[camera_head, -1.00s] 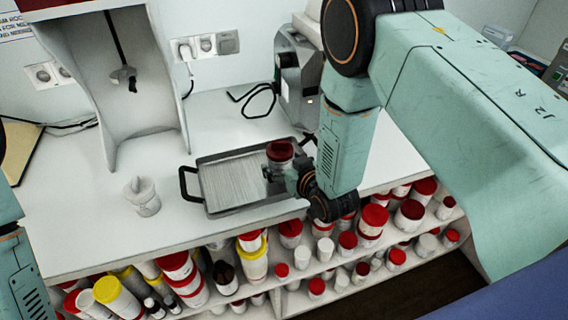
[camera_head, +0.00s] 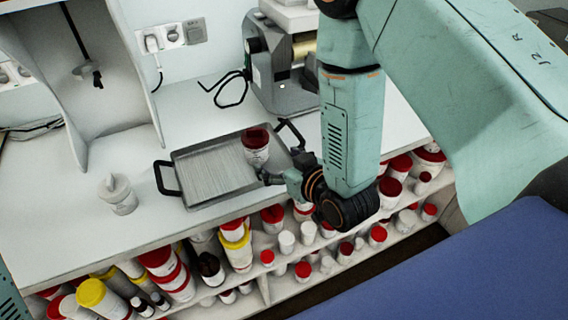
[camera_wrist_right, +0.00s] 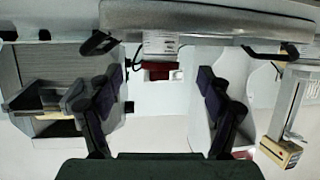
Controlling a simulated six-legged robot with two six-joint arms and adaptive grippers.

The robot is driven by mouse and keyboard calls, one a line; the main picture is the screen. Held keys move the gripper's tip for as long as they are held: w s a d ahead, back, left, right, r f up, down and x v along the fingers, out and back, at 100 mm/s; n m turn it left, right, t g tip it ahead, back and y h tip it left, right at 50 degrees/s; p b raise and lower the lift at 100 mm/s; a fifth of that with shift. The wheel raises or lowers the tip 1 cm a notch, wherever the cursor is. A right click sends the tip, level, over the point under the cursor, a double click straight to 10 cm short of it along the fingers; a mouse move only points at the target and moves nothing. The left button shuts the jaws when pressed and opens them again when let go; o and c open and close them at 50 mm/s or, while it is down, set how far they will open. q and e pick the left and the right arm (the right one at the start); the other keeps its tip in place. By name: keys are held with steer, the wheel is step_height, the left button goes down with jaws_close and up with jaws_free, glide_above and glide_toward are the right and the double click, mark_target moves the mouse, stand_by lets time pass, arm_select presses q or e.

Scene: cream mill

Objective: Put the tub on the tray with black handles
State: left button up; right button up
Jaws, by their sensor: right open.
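The tub (camera_head: 257,154), white with a dark red lid, stands upright on the right part of the grey tray (camera_head: 205,165) with black handles. My right gripper (camera_head: 268,177) is open at the near side of the tub, low by the tray's near right edge. In the right wrist view, which looks upside down, the tub's red lid (camera_wrist_right: 158,68) shows beyond the gap between the spread fingers of the gripper (camera_wrist_right: 159,80). The tray (camera_wrist_right: 205,18) spans the top there. My left gripper is out of view.
A white mortar-like cup (camera_head: 118,195) stands left of the tray. A grey machine (camera_head: 280,70) is behind it at the right. Shelves below the counter (camera_head: 60,215) hold several red- and yellow-lidded jars. Counter between cup and tray is clear.

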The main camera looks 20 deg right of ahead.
steer(key=shift+v, duration=0.8)
steer(key=shift+s+a+r, duration=0.15)
steer(key=shift+s, duration=0.05)
steer(key=shift+d, duration=0.2)
